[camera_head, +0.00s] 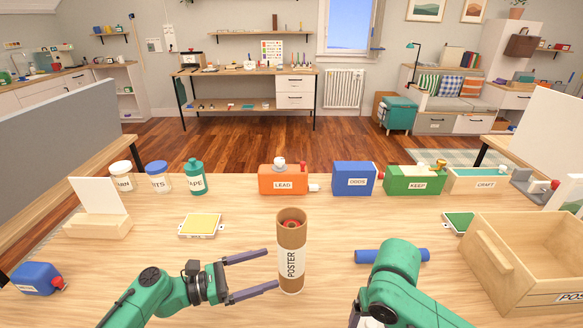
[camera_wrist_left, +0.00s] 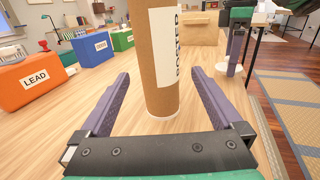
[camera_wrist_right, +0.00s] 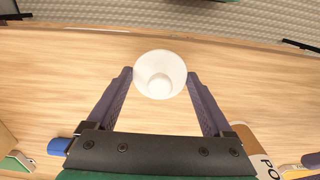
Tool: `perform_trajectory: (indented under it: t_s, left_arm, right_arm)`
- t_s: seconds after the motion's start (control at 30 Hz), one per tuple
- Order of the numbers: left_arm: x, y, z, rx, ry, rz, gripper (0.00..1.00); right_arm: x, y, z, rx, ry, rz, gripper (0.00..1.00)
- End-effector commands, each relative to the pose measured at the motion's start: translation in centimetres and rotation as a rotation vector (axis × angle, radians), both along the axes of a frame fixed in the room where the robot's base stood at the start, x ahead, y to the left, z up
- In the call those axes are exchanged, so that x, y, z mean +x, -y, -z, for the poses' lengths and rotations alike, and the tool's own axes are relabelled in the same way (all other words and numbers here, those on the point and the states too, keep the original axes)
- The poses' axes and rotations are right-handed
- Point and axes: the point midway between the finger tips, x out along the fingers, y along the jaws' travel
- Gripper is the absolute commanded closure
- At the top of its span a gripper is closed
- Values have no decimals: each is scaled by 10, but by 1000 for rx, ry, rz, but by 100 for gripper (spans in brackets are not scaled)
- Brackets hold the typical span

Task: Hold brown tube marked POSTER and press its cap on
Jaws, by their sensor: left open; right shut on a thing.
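The brown tube marked POSTER (camera_head: 291,235) stands upright on the table, its top open with something red inside. It also fills the upper middle of the left wrist view (camera_wrist_left: 150,60). In the head view my right arm hides most of that gripper, to the right of the tube. Part of the tube shows at the lower right of the right wrist view (camera_wrist_right: 243,137).
A blue cylinder (camera_head: 385,256) lies behind my right arm. An open wooden box (camera_head: 525,275) stands at the right. Orange (camera_head: 283,180), blue (camera_head: 352,178) and green (camera_head: 412,180) boxes line the back edge. A yellow pad (camera_head: 200,225) lies left of the tube.

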Motion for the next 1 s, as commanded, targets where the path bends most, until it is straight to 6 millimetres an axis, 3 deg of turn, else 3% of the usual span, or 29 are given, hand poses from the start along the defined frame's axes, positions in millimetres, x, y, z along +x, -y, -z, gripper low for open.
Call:
perform_trajectory:
  t_s: [0.2, 0.4, 0.73, 0.77, 1.0]
  left_arm:
    - [14, 39, -2, 0, 5, 1, 0]
    - [24, 65, -1, 0, 3, 0, 0]
    - [26, 72, 0, 3, 4, 1, 0]
    - [26, 72, 0, 3, 4, 1, 4]
    - [26, 72, 0, 3, 4, 1, 96]
  right_arm:
    - [0, 0, 3, 0, 0, 0, 66]
    - [0, 0, -3, 0, 0, 0, 66]
    - [0, 0, -3, 0, 0, 0, 66]
    - [0, 0, -3, 0, 0, 0, 66]
    - [0, 0, -3, 0, 0, 0, 66]
